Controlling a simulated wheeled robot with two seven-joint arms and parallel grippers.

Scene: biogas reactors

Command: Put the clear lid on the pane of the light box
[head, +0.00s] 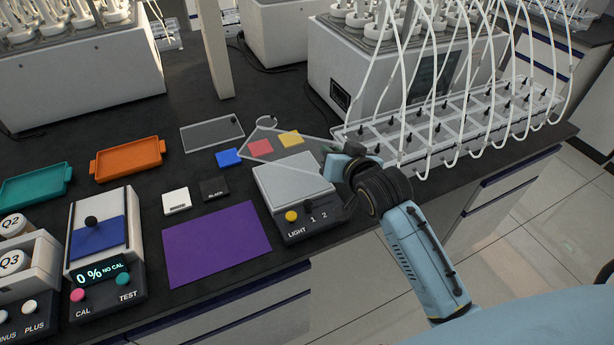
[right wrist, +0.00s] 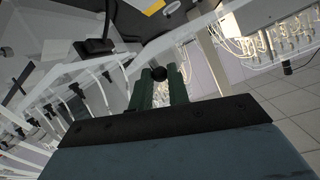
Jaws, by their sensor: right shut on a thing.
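The light box (head: 300,215) stands near the front edge of the bench, with a pale pane (head: 290,178) on top, a yellow button and the marks 1 and 2. The pane looks bare. My right gripper (head: 332,152) is just beyond the pane's right back corner, shut on the clear lid (head: 280,152). The lid reaches left from the fingers, above the bench behind the light box. In the right wrist view, a dark round knob (right wrist: 158,74) shows at the green fingertips (right wrist: 163,88). The lid's exact height is hard to tell. My left gripper is not in view.
A blue tile (head: 229,158), a red tile and a yellow tile lie behind the light box. Another clear plate (head: 212,133) lies further back. A purple sheet (head: 215,243) lies left of the light box. A tubed reactor rack (head: 450,125) stands close to my right gripper.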

